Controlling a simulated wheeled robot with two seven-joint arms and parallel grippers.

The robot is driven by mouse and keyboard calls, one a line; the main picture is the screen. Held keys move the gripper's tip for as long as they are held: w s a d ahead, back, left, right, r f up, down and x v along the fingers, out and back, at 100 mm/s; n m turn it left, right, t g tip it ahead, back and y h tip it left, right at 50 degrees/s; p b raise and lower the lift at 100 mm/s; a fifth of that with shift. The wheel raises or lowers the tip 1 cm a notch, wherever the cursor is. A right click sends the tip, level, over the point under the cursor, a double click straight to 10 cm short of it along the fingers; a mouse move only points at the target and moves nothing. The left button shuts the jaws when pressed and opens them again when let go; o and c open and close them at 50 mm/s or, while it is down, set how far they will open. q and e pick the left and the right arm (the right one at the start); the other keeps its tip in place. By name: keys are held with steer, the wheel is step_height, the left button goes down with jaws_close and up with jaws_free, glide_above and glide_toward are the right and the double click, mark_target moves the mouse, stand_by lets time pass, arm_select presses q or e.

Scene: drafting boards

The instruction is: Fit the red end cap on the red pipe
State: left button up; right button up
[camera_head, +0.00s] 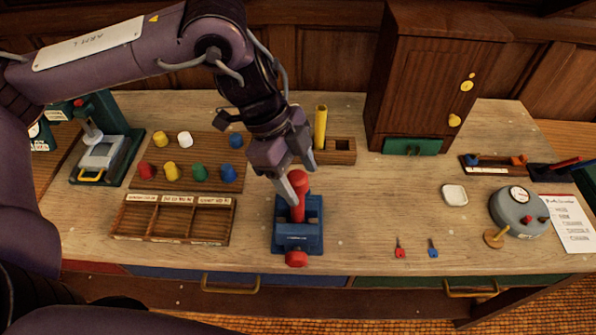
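The red pipe (299,213) stands upright in a blue vise (314,238) in the middle of the bench. A wider red piece, which looks like a red end cap (299,180), is at the pipe's top. Whether it is fully seated cannot be told. My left gripper (297,181) reaches down from above, with its fingers on either side of this red piece. The far finger's tip is partly hidden, so I cannot tell if the fingers press on it. Another red cap (147,170) sits on the wooden cap board at the left. My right gripper is not in view.
The cap board (188,154) holds several coloured caps, behind a compartment tray (172,222). A yellow pipe (320,126) stands in a wooden rack behind the vise. A cabinet (427,85) rises at the back right. A grey round device (517,212) stands far right.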

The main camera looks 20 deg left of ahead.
arm_select(q)
steer(key=v, duration=0.7)
steer(key=shift+r, duration=0.4)
steer(key=shift+a, duration=0.15)
